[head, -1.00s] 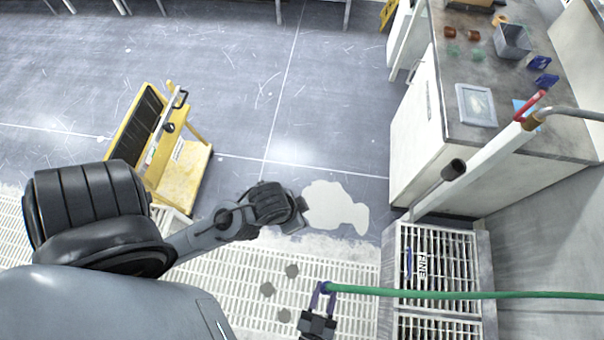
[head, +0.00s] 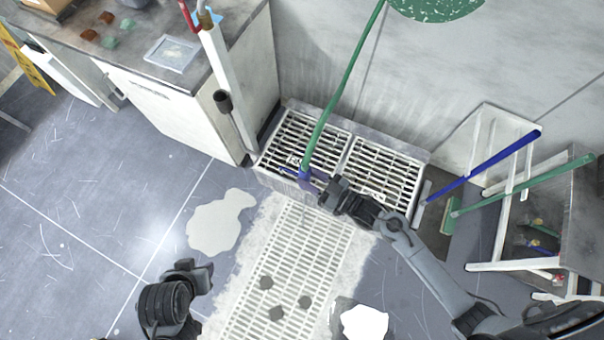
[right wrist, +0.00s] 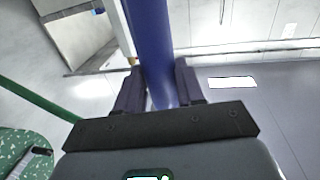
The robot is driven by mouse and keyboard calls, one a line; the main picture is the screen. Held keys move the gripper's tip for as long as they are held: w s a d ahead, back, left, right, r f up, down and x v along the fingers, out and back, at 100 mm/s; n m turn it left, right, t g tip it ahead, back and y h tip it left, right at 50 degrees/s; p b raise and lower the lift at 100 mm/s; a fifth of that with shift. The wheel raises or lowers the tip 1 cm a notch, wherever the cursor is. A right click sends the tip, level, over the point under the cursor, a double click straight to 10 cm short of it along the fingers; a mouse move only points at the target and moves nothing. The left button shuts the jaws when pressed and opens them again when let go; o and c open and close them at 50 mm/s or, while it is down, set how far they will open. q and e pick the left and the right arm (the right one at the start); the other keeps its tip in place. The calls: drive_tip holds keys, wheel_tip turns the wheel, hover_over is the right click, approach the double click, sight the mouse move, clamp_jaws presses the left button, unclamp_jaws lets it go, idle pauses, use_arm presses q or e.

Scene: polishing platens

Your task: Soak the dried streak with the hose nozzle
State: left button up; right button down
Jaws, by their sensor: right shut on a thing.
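My right gripper (head: 318,185) is shut on the blue hose nozzle (head: 304,176). In the head view, the nozzle appears over the front edge of the grated basin. In the right wrist view, the blue nozzle (right wrist: 150,50) runs between the two fingers (right wrist: 156,88). A green hose (head: 343,85) rises from the nozzle toward the wall. A pale patch (head: 214,222) lies on the floor left of the floor grating, and a whiter one (head: 364,322) lies to its right; I cannot tell which mark is the dried streak. My left gripper (head: 200,272) is low at the left, its jaws unclear.
The basin (head: 345,150) with slatted grates stands against the wall. Several grey lumps lie on the floor grating (head: 290,255). A counter (head: 125,55) stands at upper left. A white rack (head: 500,190) with blue-handled and green-handled tools stands at right. The floor at left is open.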

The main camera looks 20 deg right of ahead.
drive_tip(key=w+d+r+b, duration=0.25)
drive_tip(key=w+d, duration=0.35)
drive_tip(key=w, duration=0.3)
drive_tip(key=w+a+r+b, duration=0.2)
drive_tip(key=w+a+b, duration=0.2)
drive_tip(key=w, duration=0.4)
drive_tip(key=w+a+r+b, duration=0.3)
drive_tip(key=w+a+b, duration=0.1)
drive_tip(key=w, duration=0.4)
drive_tip(key=w+a+r+b, duration=0.3)
drive_tip(key=w+a+b, duration=0.1)
drive_tip(key=w, duration=0.5)
drive_tip(key=shift+a, duration=0.9)
